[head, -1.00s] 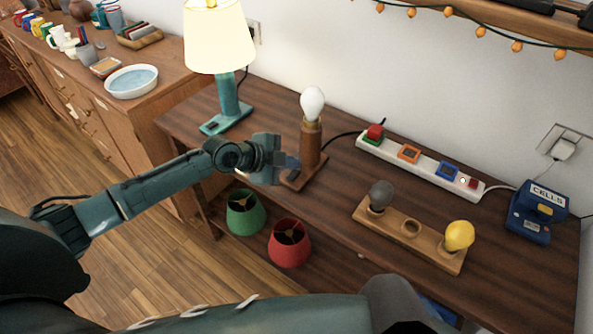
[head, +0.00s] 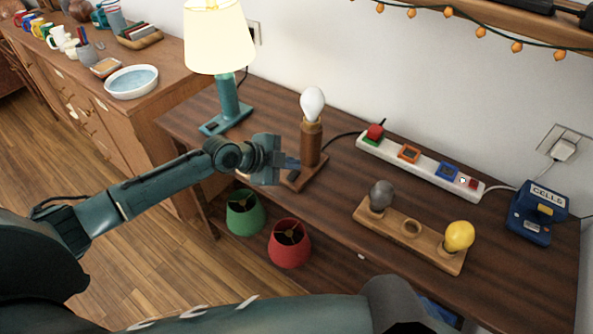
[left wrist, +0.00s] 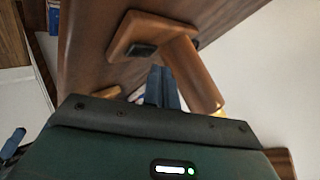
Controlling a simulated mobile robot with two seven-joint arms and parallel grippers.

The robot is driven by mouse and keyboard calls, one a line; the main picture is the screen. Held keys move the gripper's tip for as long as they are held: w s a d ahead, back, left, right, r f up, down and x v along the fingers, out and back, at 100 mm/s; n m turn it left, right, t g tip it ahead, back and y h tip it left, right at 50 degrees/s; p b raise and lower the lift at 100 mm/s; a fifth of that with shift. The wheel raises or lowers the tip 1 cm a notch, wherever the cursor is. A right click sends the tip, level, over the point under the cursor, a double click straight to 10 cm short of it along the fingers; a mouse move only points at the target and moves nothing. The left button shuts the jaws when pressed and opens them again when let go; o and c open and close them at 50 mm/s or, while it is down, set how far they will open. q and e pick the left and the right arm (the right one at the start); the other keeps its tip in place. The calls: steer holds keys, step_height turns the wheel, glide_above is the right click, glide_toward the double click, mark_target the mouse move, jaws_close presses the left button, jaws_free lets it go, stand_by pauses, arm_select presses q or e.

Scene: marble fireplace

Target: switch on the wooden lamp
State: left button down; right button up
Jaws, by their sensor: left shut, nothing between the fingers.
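The wooden lamp (head: 311,145) stands on the dark wood table, upright, with a bare white bulb (head: 313,103) and no shade. The bulb shows no clear glow. Its base bears a dark switch (left wrist: 142,50), seen in the left wrist view beside the wooden post (left wrist: 193,75). My left gripper (head: 290,162) is shut and empty, its tips just left of the post and close above the switch end of the base. Its fingers (left wrist: 164,87) also show in the left wrist view, apart from the switch in the picture. My right gripper is out of view.
A lit teal lamp (head: 228,97) stands behind left. A white power strip (head: 425,170), a wooden bulb holder (head: 390,222) and a blue cells box (head: 537,213) lie to the right. Green (head: 244,214) and red (head: 289,243) shades sit below the tabletop.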

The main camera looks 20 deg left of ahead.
mark_target(289, 177)
arm_select(q)
steer(key=shift+f, duration=0.1)
stand_by(0.5)
steer(key=shift+w+f+b, duration=0.1)
steer(key=shift+f+b, duration=0.25)
steer(key=shift+b, duration=0.25)
steer(key=shift+f+b, duration=0.35)
steer(key=shift+b, duration=0.05)
stand_by(0.3)
steer(key=shift+r, duration=0.15)
steer(key=shift+r+p, duration=0.65)
steer(key=shift+r, duration=0.05)
steer(key=r+p, duration=0.2)
steer(key=r, duration=0.1)
steer(key=r+p, duration=0.2)
steer(key=shift+s+a, duration=0.1)
steer(key=shift+s, duration=0.3)
steer(key=shift+f, duration=0.1)
